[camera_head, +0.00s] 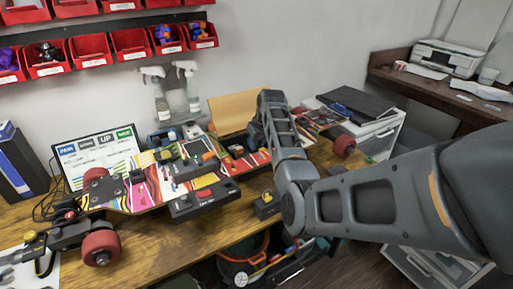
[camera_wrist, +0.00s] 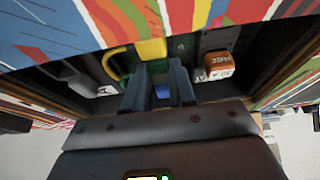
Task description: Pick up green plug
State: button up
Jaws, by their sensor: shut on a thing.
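My gripper (camera_wrist: 158,88) is low inside a dark recess in the colourful striped board (camera_wrist: 50,30) in the wrist view. Its two fingers are closed around a small green piece (camera_wrist: 156,68), which looks like the green plug and shows only in part between them. A yellow part (camera_wrist: 152,48) and a blue part (camera_wrist: 162,92) show right beside it. In the head view the board (camera_head: 140,188) lies on the wooden bench, and my arm hides the gripper and the plug.
An orange-brown block with lettering (camera_wrist: 221,64) sits in the recess to the right. Red bins (camera_head: 130,43) hang above.

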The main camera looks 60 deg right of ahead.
jog(key=shift+r, duration=0.1)
grip_shut()
notch_tip(320, 180, up, 4)
jog(key=shift+s+d+r+b, duration=0.1)
jog(key=shift+b, duration=0.3)
jog(key=s+d+r, duration=0.1)
jog(key=s+r, duration=0.1)
jog(key=s, duration=0.1)
jog(key=s+d+r, duration=0.1)
jog(key=s+r, duration=0.1)
jog(key=s, duration=0.2)
jog(key=s+d+r+b, duration=0.1)
jog(key=s+r, duration=0.1)
jog(key=s, duration=0.2)
jog(key=shift+r, duration=0.3)
jog(key=w+a+p, duration=0.5)
jog(key=w+a, duration=0.6)
jog(key=shift+w, duration=0.15)
dwell(0.5)
jog(key=shift+f, duration=0.1)
jog(key=shift+f+b, duration=1.2)
jog(key=shift+f, duration=2.5)
jog(key=shift+f, duration=0.65)
